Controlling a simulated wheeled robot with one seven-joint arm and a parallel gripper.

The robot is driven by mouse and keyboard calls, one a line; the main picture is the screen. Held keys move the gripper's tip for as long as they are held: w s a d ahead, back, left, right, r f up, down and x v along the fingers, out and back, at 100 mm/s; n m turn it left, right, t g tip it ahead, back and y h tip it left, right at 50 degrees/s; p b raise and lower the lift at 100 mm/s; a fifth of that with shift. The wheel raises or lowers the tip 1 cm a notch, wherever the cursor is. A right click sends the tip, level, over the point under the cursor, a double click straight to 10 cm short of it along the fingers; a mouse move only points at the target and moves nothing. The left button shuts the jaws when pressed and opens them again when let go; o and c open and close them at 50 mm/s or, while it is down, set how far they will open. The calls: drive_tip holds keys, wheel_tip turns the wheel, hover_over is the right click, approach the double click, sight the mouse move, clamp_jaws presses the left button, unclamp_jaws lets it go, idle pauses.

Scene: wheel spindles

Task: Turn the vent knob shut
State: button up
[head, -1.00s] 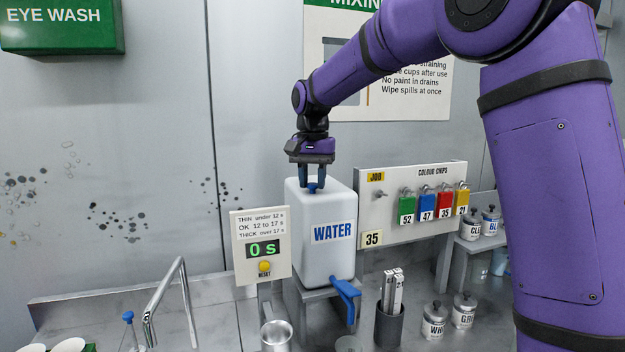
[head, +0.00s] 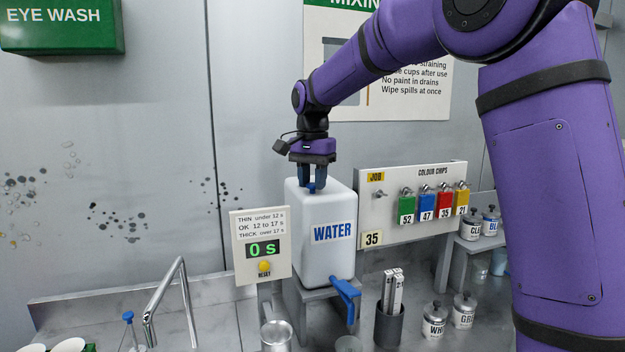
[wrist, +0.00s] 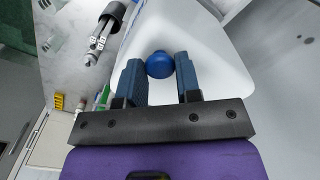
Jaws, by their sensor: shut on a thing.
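The white WATER container (head: 322,250) stands on a grey stand with a blue tap lever (head: 346,294) at its lower front. The blue vent knob (head: 313,187) is on top of the container. My gripper (head: 313,184) points straight down over the container, its two blue fingers on either side of the knob. In the wrist view the round knob (wrist: 160,65) sits between the fingertips of my gripper (wrist: 158,72), which is shut on it. The fingers partly hide the knob in the head view.
A timer panel (head: 262,245) reading 0 s stands left of the container. A colour chip board (head: 408,232) with hanging tags is to the right. A dark holder (head: 390,325), lidded pots (head: 435,322) and a curved faucet (head: 165,300) are around the lower counter.

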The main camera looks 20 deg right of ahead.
drive_tip(key=o, duration=0.9)
wheel_tip(320, 180, up, 11)
idle(0.4)
drive_tip(key=s+d+f+n+t, duration=0.1)
drive_tip(key=s+d+n, duration=0.1)
drive_tip(key=s, duration=0.7)
drive_tip(key=s+d+n+t, duration=0.2)
drive_tip(key=s+d, duration=0.1)
drive_tip(key=s, duration=0.6)
drive_tip(key=s+d+f+n+t, duration=0.1)
drive_tip(key=s+f+n, duration=0.1)
drive_tip(key=s+f, duration=0.4)
drive_tip(key=s+d+f+n+t, duration=0.1)
drive_tip(key=s+f+n, duration=0.2)
drive_tip(key=s+f, duration=0.3)
drive_tip(key=s, duration=0.5)
drive_tip(key=shift+s, duration=0.25)
